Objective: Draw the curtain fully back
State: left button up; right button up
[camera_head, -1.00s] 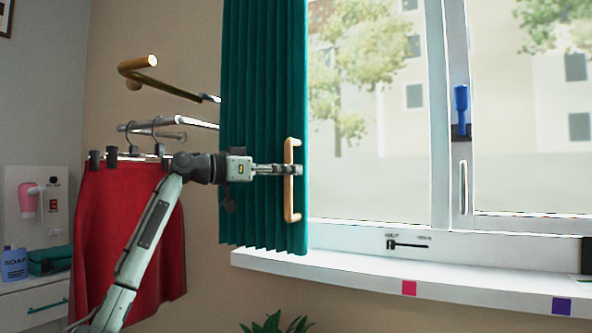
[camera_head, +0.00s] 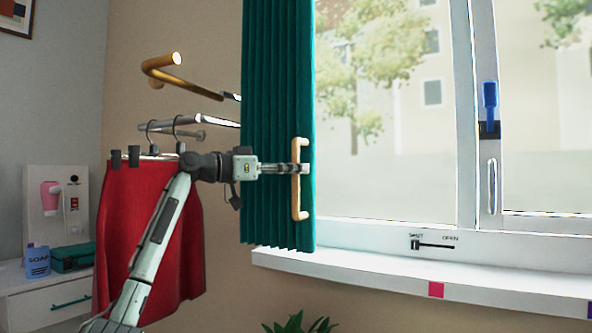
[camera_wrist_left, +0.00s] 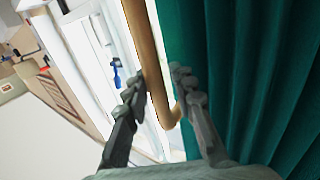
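The green pleated curtain (camera_head: 270,110) hangs gathered at the left side of the window in the head view. A tan vertical handle (camera_head: 296,205) is on its right edge. My left gripper (camera_head: 300,169) is at the handle's middle, with its fingers closed around the bar. In the left wrist view the handle (camera_wrist_left: 142,35) runs between the two fingers (camera_wrist_left: 158,82), beside the curtain (camera_wrist_left: 245,80). My right gripper is not in view.
A brass rod (camera_head: 177,60) and a metal rail (camera_head: 195,121) with a red skirt (camera_head: 120,205) are left of the curtain. A white windowsill (camera_head: 380,272) lies below, with a plant (camera_head: 297,323) under it. A blue-handled item (camera_head: 490,95) is on the window post.

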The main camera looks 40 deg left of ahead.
pick_arm(q)
jog(key=shift+o, duration=0.9)
jog(key=shift+s, duration=0.15)
jog(key=v, duration=1.1)
jog(key=shift+s+a, duration=0.15)
jog(key=shift+s, duration=0.25)
